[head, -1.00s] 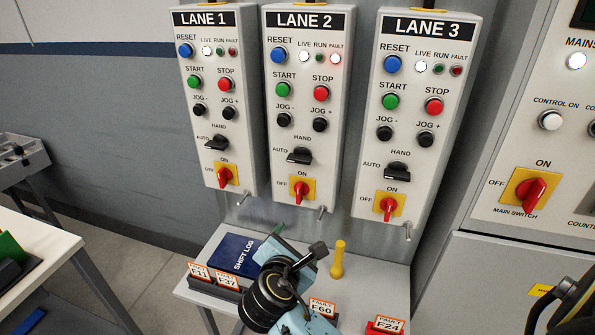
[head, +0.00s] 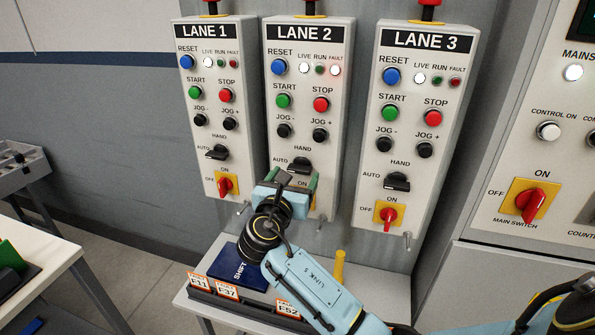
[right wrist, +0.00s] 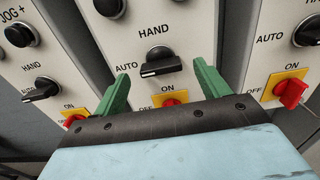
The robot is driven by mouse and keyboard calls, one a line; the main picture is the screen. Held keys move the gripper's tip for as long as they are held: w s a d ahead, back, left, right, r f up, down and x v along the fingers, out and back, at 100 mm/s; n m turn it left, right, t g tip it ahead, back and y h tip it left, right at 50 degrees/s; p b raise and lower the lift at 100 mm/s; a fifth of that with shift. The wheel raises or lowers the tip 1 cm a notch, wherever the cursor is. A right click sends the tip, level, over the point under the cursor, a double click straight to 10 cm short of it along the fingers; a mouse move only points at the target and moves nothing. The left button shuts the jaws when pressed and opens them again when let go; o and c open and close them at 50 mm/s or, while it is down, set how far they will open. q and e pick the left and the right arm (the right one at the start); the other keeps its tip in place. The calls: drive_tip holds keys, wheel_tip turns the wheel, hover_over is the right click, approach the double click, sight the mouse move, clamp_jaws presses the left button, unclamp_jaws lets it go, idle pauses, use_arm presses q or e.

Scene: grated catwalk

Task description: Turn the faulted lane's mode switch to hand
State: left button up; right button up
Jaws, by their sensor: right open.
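In the right wrist view this switch (right wrist: 160,62) appears between the two green fingers. My right gripper (head: 291,179) is open and empty, just below and in front of the switch; I see no contact. The gripper hides much of the lane 2 red ON/OFF switch (right wrist: 170,98). My left gripper is not in view.
The lane 1 panel (head: 207,130) and lane 3 panel (head: 418,150) stand close on either side with similar switches. Below is a small table with a blue shift log (head: 232,265), fault tags (head: 227,290) and a yellow peg (head: 339,265). A main-switch cabinet (head: 500,205) stands right.

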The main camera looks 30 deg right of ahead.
sight(298, 170)
drive_tip(key=shift+x, duration=1.5)
drive_tip(key=shift+c, duration=0.2)
drive_tip(key=c, duration=0.9)
